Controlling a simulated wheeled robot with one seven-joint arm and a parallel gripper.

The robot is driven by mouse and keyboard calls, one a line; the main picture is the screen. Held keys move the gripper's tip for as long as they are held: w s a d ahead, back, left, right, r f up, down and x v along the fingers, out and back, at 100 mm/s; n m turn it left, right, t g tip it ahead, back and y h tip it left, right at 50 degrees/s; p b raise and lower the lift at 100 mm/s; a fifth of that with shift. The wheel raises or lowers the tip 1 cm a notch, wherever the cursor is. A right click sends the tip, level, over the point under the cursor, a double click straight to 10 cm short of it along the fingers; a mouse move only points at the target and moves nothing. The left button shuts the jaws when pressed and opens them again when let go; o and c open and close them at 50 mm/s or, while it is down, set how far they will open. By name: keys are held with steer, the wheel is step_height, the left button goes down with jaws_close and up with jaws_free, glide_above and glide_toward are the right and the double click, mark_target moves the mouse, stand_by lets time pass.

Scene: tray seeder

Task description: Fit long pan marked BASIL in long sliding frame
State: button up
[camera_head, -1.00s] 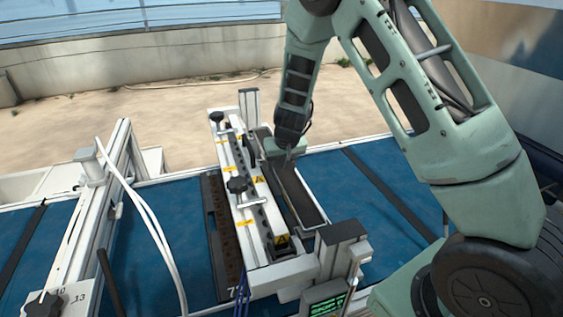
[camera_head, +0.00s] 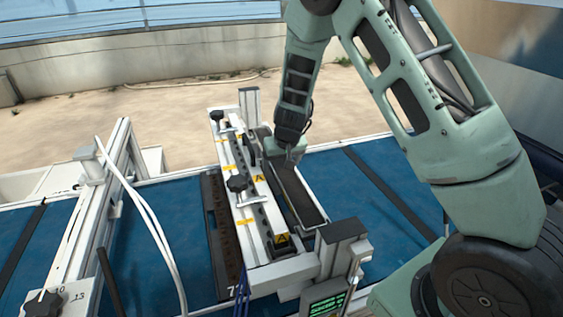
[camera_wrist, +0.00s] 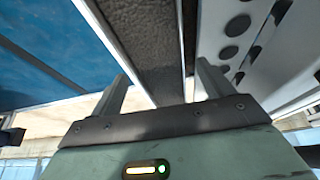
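A long narrow metal pan (camera_head: 299,197) with dark filling lies lengthwise beside the white rail assembly. No BASIL label is readable. It also shows in the wrist view (camera_wrist: 152,45), running away between my fingers. My gripper (camera_head: 291,155) is low at the far part of the pan. In the wrist view my gripper's (camera_wrist: 162,88) two fingers are wide apart, one on each side of the pan, with narrow gaps seeming to show. The frame parts under the pan are mostly hidden, so I cannot tell how it is seated.
The white rail assembly (camera_head: 243,205) with black knobs stands close on the pan's left. A dark post block (camera_head: 343,230) and a small green display (camera_head: 327,306) are at the near end. The blue belt (camera_head: 385,190) is clear to the right.

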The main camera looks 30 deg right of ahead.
steer(key=p+v, duration=0.1)
steer(key=v, duration=1.6)
steer(key=s+a+f+n+g+y, duration=0.1)
steer(key=s+a+f+n+g, duration=0.1)
steer(key=s, duration=1.6)
steer(key=s+a+f+n+g+b, duration=0.1)
steer(key=s+a+n, duration=0.3)
steer(key=a, duration=0.5)
steer(key=s+a+f+n+g+b, duration=0.1)
steer(key=s+a+n+b, duration=0.3)
steer(key=s+a, duration=0.4)
steer(key=shift+s+a+f+y, duration=0.3)
steer(key=shift+a+f, duration=0.05)
steer(key=shift+a, duration=0.3)
